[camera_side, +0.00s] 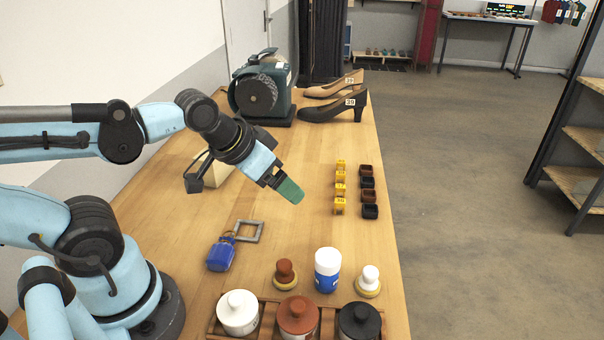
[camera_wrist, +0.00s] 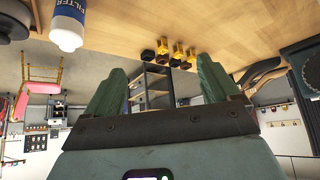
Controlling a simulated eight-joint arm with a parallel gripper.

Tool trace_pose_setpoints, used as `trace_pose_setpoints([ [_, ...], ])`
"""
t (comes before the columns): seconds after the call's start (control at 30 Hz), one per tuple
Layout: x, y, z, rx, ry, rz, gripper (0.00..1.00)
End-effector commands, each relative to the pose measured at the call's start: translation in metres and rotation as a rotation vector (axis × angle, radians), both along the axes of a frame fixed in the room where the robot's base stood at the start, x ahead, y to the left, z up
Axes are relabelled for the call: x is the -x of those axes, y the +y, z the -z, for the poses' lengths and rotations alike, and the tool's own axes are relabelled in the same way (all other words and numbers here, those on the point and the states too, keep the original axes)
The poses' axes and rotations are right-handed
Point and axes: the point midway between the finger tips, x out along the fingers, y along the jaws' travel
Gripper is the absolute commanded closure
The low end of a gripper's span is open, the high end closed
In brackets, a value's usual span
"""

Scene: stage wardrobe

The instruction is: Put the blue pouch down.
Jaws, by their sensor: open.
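The blue pouch (camera_side: 220,255) lies on the wooden table (camera_side: 300,235) in the side view. Its upper end meets a grey square frame (camera_side: 248,231) lying flat beside it; I cannot tell whether the two are joined. My gripper (camera_side: 290,191) is above the table, up and to the right of the pouch in the picture and clear of it. In the wrist view my gripper's green fingers (camera_wrist: 160,88) are spread apart with nothing between them. The pouch does not show in the wrist view.
Near the front stand a blue-and-white bottle (camera_side: 327,270), also in the wrist view (camera_wrist: 68,24), two knobbed brushes and a rack of lidded jars (camera_side: 298,316). Several yellow tags (camera_side: 340,188) and dark blocks (camera_side: 368,190) stand at right. Shoes (camera_side: 335,106) and a green machine (camera_side: 262,88) are behind.

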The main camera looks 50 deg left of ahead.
Motion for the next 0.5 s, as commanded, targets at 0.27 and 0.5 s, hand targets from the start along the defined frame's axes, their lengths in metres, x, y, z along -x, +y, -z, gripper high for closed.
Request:
trace_pose_setpoints([
  [0.27,0.002,0.006,0.003,0.020,0.033,-0.043,0.11],
  [0.5,0.034,0.051,0.023,0.240,0.368,-0.464,0.11],
])
